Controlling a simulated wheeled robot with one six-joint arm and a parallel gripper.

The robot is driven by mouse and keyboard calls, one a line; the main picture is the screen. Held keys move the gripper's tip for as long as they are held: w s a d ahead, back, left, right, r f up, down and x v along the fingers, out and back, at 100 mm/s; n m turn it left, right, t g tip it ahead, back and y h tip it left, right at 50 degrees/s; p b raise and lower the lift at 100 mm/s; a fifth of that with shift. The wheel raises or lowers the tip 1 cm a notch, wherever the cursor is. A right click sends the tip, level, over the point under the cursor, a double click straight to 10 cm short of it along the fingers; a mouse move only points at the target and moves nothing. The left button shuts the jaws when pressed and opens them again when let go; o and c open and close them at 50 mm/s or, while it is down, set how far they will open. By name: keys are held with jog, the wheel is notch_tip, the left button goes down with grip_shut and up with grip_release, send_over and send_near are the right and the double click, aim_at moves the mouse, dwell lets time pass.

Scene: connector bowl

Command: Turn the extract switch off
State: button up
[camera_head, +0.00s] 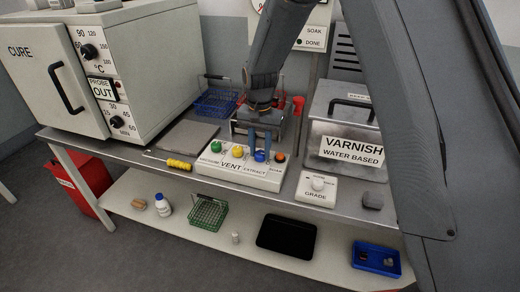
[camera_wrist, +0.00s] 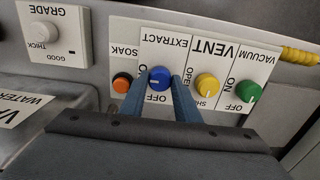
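The extract switch is a blue knob (camera_wrist: 159,78) on the white control panel (camera_wrist: 176,54), which looks upside down in the wrist view. Its white mark points left in that view, toward the partly covered ON label; OFF is printed below it. My gripper (camera_wrist: 160,82) has its two blue fingers on either side of the knob, close against it. I cannot tell whether they press on it. In the head view my gripper (camera_head: 260,148) comes down from above onto the blue knob (camera_head: 260,156).
Beside the blue knob are an orange button (camera_wrist: 122,82) marked SOAK and a yellow vent knob (camera_wrist: 207,86). A green vacuum knob (camera_wrist: 249,92) is farther along. A grade dial (camera_head: 318,184), varnish tank (camera_head: 345,130) and yellow-handled tool (camera_head: 179,164) lie around the panel.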

jog(key=shift+n, duration=0.4)
jog(key=shift+c, duration=0.3)
jog(key=n, duration=0.3)
jog(key=shift+n, duration=0.4)
jog(key=n, duration=0.4)
jog(key=shift+n, duration=0.3)
jog(key=n, duration=0.4)
jog(key=shift+b, duration=0.35)
jog(key=n, duration=0.4)
jog(key=shift+n, duration=0.3)
jog(key=shift+r, duration=0.1)
jog(key=o, duration=1)
jog(key=shift+o, duration=0.2)
